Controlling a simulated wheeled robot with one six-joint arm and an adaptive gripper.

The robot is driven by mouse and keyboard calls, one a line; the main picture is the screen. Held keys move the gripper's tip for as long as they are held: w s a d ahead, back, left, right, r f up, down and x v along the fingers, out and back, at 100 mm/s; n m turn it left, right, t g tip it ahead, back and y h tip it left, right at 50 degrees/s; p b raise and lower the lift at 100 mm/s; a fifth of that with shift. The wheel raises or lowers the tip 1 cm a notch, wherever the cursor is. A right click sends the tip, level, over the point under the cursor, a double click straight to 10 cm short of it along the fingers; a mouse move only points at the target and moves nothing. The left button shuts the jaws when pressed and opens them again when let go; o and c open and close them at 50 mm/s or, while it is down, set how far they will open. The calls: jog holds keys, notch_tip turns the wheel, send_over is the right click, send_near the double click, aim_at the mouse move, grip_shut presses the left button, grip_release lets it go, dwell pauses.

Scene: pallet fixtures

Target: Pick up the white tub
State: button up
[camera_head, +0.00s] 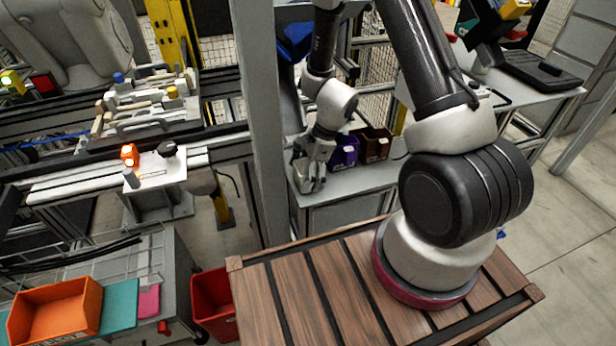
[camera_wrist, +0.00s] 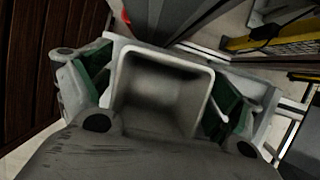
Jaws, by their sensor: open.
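The white tub (camera_wrist: 207,95) is in the middle of the wrist view, its open mouth facing the camera and its inside dark and empty. My gripper (camera_wrist: 155,95) is open, with one green-padded finger to the left of the tub and one to the right. The fingers are close to the tub's sides; I cannot tell whether they touch it. In the head view my gripper (camera_head: 314,166) is low over the left end of a grey side table (camera_head: 350,188). There the tub is hard to tell apart from the gripper.
A purple bin (camera_head: 344,151) and a brown bin (camera_head: 376,146) stand just right of my gripper on the table. A grey post (camera_head: 257,120) rises close on its left. A slatted wooden surface (camera_head: 300,290) lies in front, with a red bin (camera_head: 214,300) beside it.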

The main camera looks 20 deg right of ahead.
jog(key=shift+a+f, duration=0.15)
jog(key=shift+f, duration=0.2)
jog(key=c, duration=1)
